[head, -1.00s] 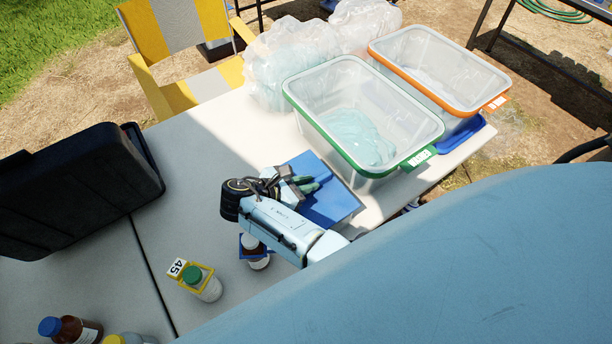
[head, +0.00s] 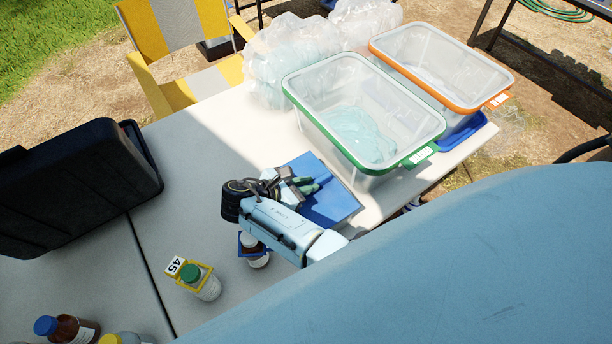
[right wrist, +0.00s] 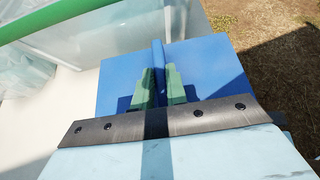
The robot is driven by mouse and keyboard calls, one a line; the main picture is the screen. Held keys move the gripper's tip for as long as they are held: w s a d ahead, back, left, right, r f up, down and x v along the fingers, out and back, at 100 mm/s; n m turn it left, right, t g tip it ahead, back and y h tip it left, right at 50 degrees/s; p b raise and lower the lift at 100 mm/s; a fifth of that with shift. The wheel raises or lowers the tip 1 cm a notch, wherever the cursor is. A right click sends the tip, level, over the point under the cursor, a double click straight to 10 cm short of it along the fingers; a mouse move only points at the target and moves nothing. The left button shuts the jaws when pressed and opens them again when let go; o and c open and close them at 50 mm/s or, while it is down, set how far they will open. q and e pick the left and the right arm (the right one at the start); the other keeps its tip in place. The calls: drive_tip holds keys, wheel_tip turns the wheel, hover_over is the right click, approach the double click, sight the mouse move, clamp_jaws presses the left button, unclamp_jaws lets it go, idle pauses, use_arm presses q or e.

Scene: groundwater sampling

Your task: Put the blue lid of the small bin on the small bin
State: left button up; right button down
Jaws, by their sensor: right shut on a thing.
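The blue lid (head: 335,207) is a flat blue plate near the table's right edge, in front of the green-rimmed bin. My right gripper (head: 306,186) is over it, shut on its raised handle. In the right wrist view the lid (right wrist: 215,80) spans the middle, and the green fingertips (right wrist: 159,88) press the upright blue ridge from both sides. I cannot tell whether the lid rests on something or is held just above it. No small bin shows clearly; one under the lid would be hidden. My left gripper is not in view.
A clear bin with a green rim (head: 303,103) and one with an orange rim (head: 462,102) stand behind. A blue piece (head: 468,135) lies by the orange-rimmed bin. Bottles (head: 203,284) stand at the front left. A black case (head: 70,190) is at left. The table's centre left is clear.

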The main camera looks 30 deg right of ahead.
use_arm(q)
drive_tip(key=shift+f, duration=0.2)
use_arm(e)
drive_tip(key=shift+f, duration=0.3)
drive_tip(key=c, duration=1.3)
unclamp_jaws()
